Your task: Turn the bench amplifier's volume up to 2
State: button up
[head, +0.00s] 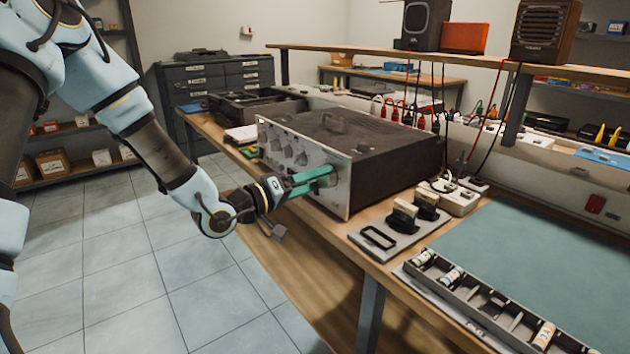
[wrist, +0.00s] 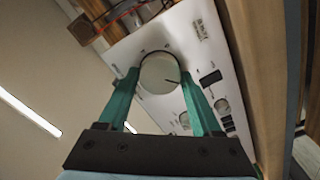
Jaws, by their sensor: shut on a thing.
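The bench amplifier (head: 335,148) is a dark box with a silver front panel, standing on the wooden bench. My gripper (head: 328,172) reaches its front panel at the right end, with green fingers. In the wrist view my gripper (wrist: 160,82) has its two fingers on either side of a large round silver knob (wrist: 160,73), shut on it. A dark pointer line on the knob points to the right in that view. The scale marks around the knob are too small to read. In the head view the fingers mostly hide this knob. Smaller knobs (head: 288,150) sit further left on the panel.
The wooden bench (head: 318,222) has a narrow front strip before the amplifier. A grey plate with black parts (head: 395,232), a white power strip (head: 447,197), a green mat (head: 540,260) and a compartment tray (head: 480,305) lie to the right. Cables hang behind. The tiled floor at left is clear.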

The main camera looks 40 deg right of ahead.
jog(key=shift+c, duration=0.5)
jog(key=shift+f+m+b, duration=0.1)
jog(key=shift+m+b, duration=0.2)
jog(key=shift+b, duration=0.05)
jog(key=m+b, duration=0.3)
jog(key=shift+f+m, duration=0.15)
jog(key=shift+m, duration=0.15)
jog(key=m+b, duration=1.2)
jog(key=b, duration=0.1)
jog(key=shift+w+m+b, duration=0.1)
jog(key=shift+m+b, duration=0.2)
jog(key=shift+m, duration=0.1)
jog(key=m+b, duration=0.4)
jog(key=shift+r+b, duration=0.2)
jog(key=shift+b, duration=0.1)
